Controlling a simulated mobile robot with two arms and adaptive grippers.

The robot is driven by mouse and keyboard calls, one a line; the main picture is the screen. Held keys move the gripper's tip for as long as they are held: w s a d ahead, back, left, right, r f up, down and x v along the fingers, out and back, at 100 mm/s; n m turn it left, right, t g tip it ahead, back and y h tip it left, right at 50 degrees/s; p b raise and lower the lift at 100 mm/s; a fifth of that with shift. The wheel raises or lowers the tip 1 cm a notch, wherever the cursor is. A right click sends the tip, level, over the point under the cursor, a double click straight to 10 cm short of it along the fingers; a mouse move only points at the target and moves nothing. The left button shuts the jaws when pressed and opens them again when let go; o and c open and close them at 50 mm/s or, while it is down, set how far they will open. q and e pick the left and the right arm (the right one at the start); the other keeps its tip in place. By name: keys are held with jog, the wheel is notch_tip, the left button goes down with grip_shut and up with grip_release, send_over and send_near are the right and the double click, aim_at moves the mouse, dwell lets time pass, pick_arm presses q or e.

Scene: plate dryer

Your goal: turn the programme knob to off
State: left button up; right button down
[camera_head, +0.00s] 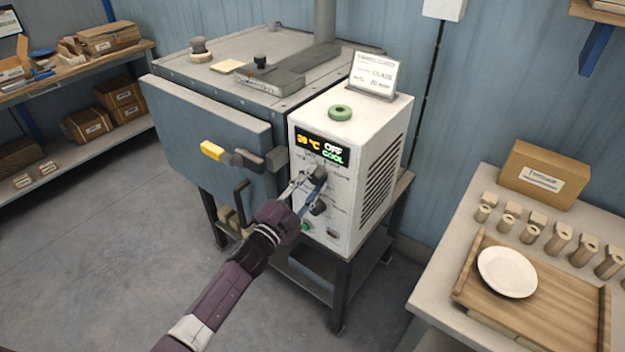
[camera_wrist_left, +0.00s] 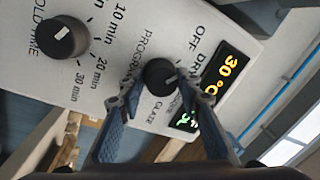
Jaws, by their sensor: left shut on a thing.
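The programme knob (camera_head: 319,173) is a dark round knob on the front of the white control box (camera_head: 352,135), below its display (camera_head: 322,150). The display reads 30 °C, OFF and COOL. My left gripper (camera_head: 308,181) is shut on the knob. In the left wrist view, the fingers of the left gripper (camera_wrist_left: 160,90) sit on either side of the programme knob (camera_wrist_left: 159,74). Its pale mark points roughly right in that picture, and I cannot tell exactly which label it meets. OFF and DRY show beside it; other labels are partly hidden by the fingers. My right gripper is not in view.
The hold-time knob (camera_wrist_left: 63,38) is close by on the same panel. The dryer door (camera_head: 215,135) with its yellow-ended handle (camera_head: 212,150) is left of the box. A bench (camera_head: 440,285) with a tray and white plate (camera_head: 507,272) stands right. Floor at left is clear.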

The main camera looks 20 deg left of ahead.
pick_arm(q)
jog(key=shift+f+n, duration=0.1)
jog(key=shift+n, duration=0.4)
jog(key=o, duration=1.2)
jog(key=shift+c, duration=0.2)
jog(key=v, duration=1.2)
